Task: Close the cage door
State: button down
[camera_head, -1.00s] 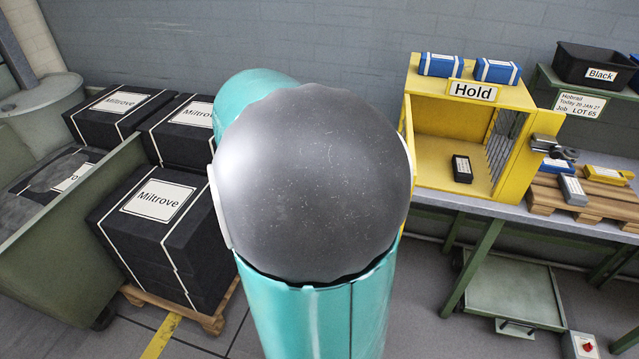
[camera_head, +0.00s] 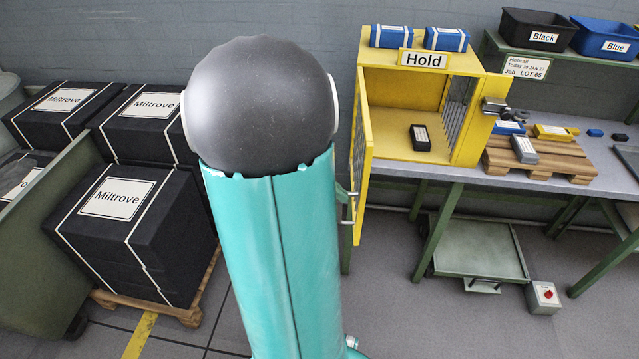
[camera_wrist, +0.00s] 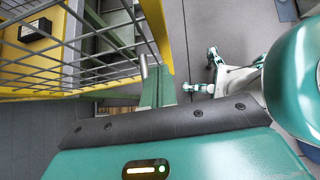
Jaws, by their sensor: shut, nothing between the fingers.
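The yellow cage (camera_head: 468,62) with the "Hold" sign stands on the bench at the right in the head view. Its door (camera_head: 361,170) is on the left side and stands open, swung out towards me past the bench's front edge. A metal handle (camera_head: 347,194) sticks out from the door's free edge. In the wrist view the door's mesh (camera_wrist: 85,50) and yellow frame (camera_wrist: 156,32) are close, with a metal handle (camera_wrist: 143,67) beside them. My gripper (camera_wrist: 165,122) is shut and empty beside the door; its fingertips are hard to make out. My arm hides it in the head view.
A dark box (camera_head: 420,138) lies inside the cage; blue boxes (camera_head: 390,36) sit on top. A wooden pallet (camera_head: 540,158) with small parts stands right of it on the bench (camera_head: 440,176). Stacked black boxes (camera_head: 120,230) stand at left.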

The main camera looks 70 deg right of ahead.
jog(key=shift+s+d, duration=0.3)
jog(key=shift+s, duration=0.65)
